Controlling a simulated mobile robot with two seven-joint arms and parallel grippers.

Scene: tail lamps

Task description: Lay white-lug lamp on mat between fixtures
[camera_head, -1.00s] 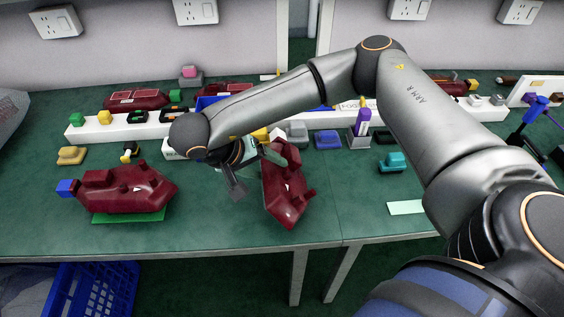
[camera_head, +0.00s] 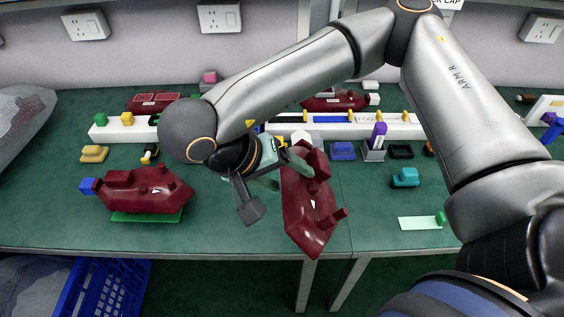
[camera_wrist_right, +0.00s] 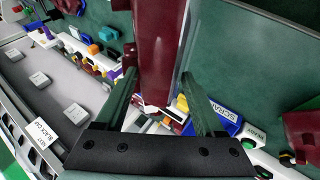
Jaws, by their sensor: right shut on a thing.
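A dark red lamp (camera_head: 312,215) is held by my right gripper (camera_head: 272,172), in the middle of the head view. It extends over the front part of the table, its pointed end toward the table's front edge. A white piece (camera_head: 300,136) shows at its far end; I cannot tell for sure that it is its lug. In the right wrist view the lamp (camera_wrist_right: 158,40) runs between the two fingers (camera_wrist_right: 160,80), and a white bit shows at its lower end. Another red lamp, with a blue lug (camera_head: 87,186), lies on a green mat (camera_head: 145,217) at left. My left gripper is out of view.
A long white rail (camera_head: 400,128) with coloured parts and red lamps crosses the back. Teal (camera_head: 405,177), purple (camera_head: 376,138) and blue (camera_head: 342,151) parts stand nearby. A blue crate (camera_head: 100,290) is below the front edge.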

